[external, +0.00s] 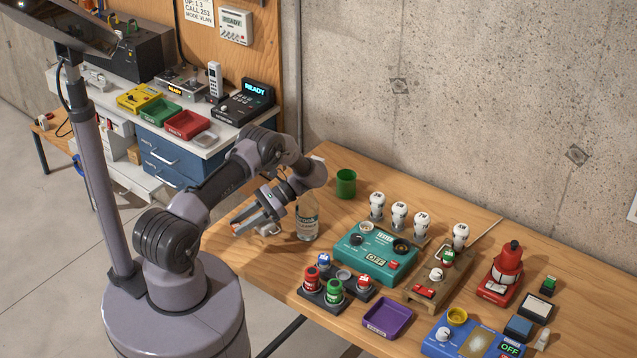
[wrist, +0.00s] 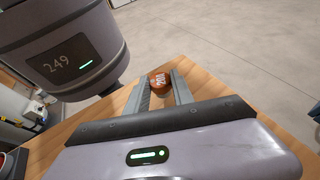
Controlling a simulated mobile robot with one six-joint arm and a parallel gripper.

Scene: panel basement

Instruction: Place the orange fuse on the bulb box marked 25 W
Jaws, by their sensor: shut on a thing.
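My gripper (external: 247,220) is over the near left part of the wooden table, left of the bottle. In the wrist view its fingers (wrist: 158,88) are shut on the orange fuse (wrist: 160,79), a round orange-red piece with a pale 20A-like label. No box with a readable 25 W mark shows.
A clear bottle (external: 307,220) stands close right of my gripper. Bare wood lies in front of the bottle.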

